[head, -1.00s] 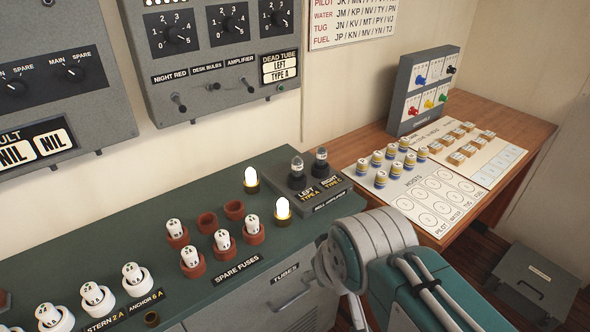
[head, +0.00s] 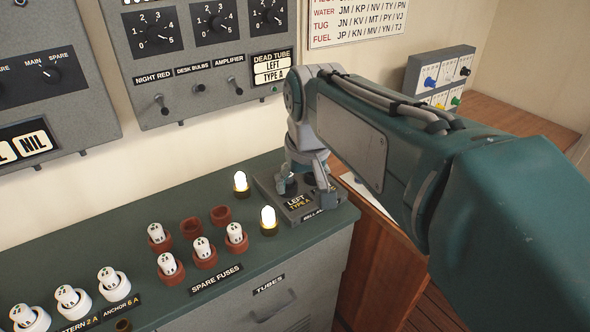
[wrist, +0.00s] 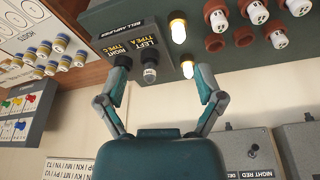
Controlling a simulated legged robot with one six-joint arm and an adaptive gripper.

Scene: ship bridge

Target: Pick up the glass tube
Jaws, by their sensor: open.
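The bell amplifier (head: 305,207) is a dark box at the right end of the green console, with sockets labelled left type A and right type C. In the wrist view, a glass tube (wrist: 150,76) stands in the black left socket, between my spread fingers. The right socket (wrist: 122,60) shows beside my left-hand finger in that view; whether its tube is in place is hidden. My gripper (head: 305,182) is open, pointing down over the amplifier, and hides most of the tubes in the head view. It also shows in the wrist view (wrist: 162,70), empty.
Two lit bulbs (head: 268,217) stand just left of the amplifier. Spare fuses in red holders (head: 203,250) are farther left. The wall panel (head: 200,60) has a dead tube sign reading left, type A (head: 272,68). A wooden desk (head: 520,125) is at right.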

